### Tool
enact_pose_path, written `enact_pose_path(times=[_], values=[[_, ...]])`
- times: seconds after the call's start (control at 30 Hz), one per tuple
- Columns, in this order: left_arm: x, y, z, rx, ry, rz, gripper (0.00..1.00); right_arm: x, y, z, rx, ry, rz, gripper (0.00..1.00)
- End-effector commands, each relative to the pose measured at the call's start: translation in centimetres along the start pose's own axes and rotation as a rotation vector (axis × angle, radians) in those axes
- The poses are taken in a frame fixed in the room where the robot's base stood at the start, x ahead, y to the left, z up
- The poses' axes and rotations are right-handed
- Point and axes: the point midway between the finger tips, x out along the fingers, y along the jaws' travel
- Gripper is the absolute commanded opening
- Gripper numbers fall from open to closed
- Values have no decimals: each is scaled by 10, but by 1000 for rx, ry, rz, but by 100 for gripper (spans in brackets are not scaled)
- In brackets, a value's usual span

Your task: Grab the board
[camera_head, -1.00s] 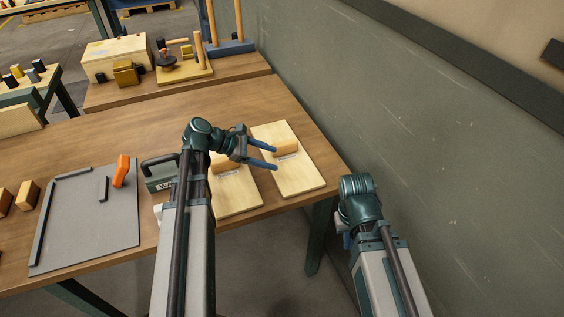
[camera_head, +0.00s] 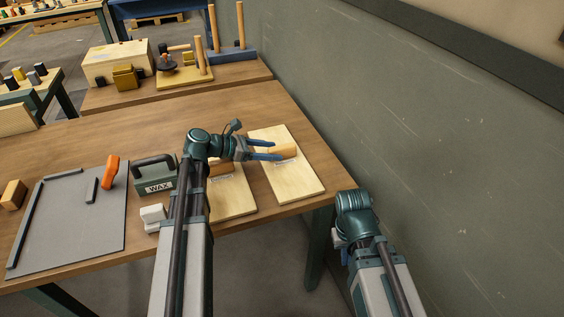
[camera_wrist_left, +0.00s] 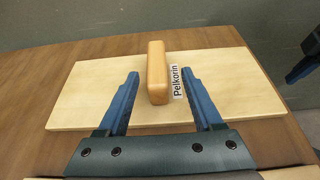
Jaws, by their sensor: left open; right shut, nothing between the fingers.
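A pale wooden board (camera_head: 293,183) with a raised wooden handle block (camera_head: 286,150) lies flat near the table's right edge. In the left wrist view the board (camera_wrist_left: 220,75) carries a white label (camera_wrist_left: 177,81) reading "Pelkorin" beside the handle (camera_wrist_left: 157,70). My left gripper (camera_head: 273,150) is open at the handle; in the wrist view its blue fingertips (camera_wrist_left: 160,74) stand on either side of the handle, with gaps showing. A second similar board (camera_head: 234,201) lies to its left, partly hidden by my left arm. My right gripper (camera_head: 342,244) is low, off the table's right side, mostly hidden.
A green WAX box (camera_head: 155,184) with a handle, a white block (camera_head: 152,218) and a grey panel (camera_head: 75,235) with an orange-handled tool (camera_head: 110,172) are to the left. A green wall (camera_head: 400,140) rises close on the right. Bare tabletop (camera_head: 130,125) lies behind.

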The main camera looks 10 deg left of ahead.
Motion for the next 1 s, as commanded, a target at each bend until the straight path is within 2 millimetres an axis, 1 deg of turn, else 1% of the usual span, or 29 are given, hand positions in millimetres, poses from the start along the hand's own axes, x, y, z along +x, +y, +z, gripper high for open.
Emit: enact_pose_path(times=[0.03, 0.27, 0.37, 0.47, 0.57, 0.6, 0.7, 0.93, 0.97, 1.0], values=[[4, 0, 0, 1, 0, -1, 68, 2, 0, 0, 0, 0, 0, 0], [6, 0, 0, 1, 0, -1, 68, 2, 0, 0, 0, 0, 0, 0], [12, 1, 1, 1, 0, -2, 68, 4, 0, 0, 0, 0, 0, 0], [24, 3, 3, 3, 0, -2, 68, 6, -1, 0, 0, 0, 0, 0], [39, 5, 5, 2, 0, -3, 68, 10, -1, -1, 0, 0, 0, 0], [45, 4, 4, 2, 0, -3, 68, 14, -1, -1, 0, 0, 0, 0], [56, 4, 4, 1, 0, -2, 68, 17, -2, -1, 0, 0, 0, 0], [57, 4, 6, 1, 0, 0, 68, 16, -2, -1, 0, 0, 0, 0], [57, 4, 6, 1, 0, 0, 64, 16, -2, -1, 0, 0, 0, 0], [57, 4, 6, 1, 0, 0, 57, 16, -2, -1, 0, 0, 0, 0]])
